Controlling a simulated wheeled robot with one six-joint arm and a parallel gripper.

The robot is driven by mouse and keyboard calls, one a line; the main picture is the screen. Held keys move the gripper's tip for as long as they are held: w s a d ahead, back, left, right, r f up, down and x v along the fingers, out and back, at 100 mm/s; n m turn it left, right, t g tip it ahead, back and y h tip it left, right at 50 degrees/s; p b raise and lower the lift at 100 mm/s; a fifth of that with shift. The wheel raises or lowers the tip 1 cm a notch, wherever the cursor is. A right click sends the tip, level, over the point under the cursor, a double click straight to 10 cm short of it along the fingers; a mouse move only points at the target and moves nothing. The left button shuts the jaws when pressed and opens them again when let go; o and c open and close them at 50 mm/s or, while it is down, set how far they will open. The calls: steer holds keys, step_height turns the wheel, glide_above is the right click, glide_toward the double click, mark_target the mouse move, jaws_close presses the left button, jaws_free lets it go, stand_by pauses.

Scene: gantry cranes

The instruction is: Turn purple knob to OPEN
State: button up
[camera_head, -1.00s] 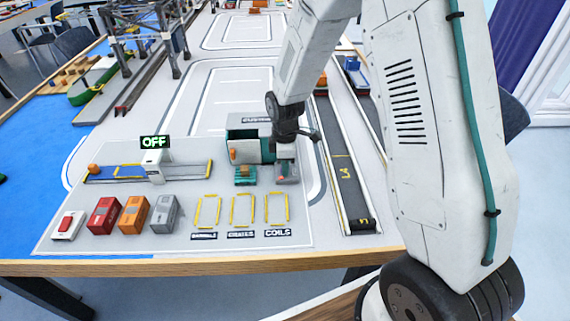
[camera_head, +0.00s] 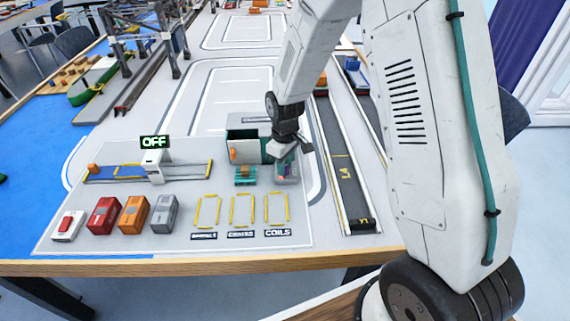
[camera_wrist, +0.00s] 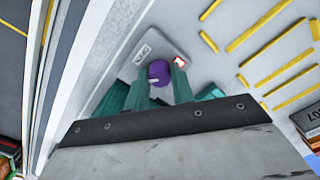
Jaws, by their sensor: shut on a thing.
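The purple knob (camera_wrist: 159,74) sits on a grey plate (camera_wrist: 165,35) in the wrist view, with a small white mark on its lower left side. The plate carries a white label on the left and a red-and-white label on the right; I cannot read them. My gripper (camera_wrist: 160,70) has its two green fingers on either side of the knob, shut on it. In the head view my gripper (camera_head: 286,160) points down at the small grey knob box (camera_head: 291,180), right of a green-and-orange block (camera_head: 245,175). The knob is mostly hidden there.
A dark conveyor lane (camera_head: 343,175) runs to the right. Red (camera_head: 104,215), orange (camera_head: 134,214) and grey (camera_head: 164,213) containers stand at front left.

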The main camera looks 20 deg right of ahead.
steer(key=m, duration=0.5)
steer(key=shift+m, duration=0.3)
steer(key=m, duration=0.4)
steer(key=shift+m, duration=0.4)
steer(key=o, duration=1)
steer(key=shift+r, duration=0.1)
step_height(320, 180, up, 8)
steer(key=shift+f, duration=0.15)
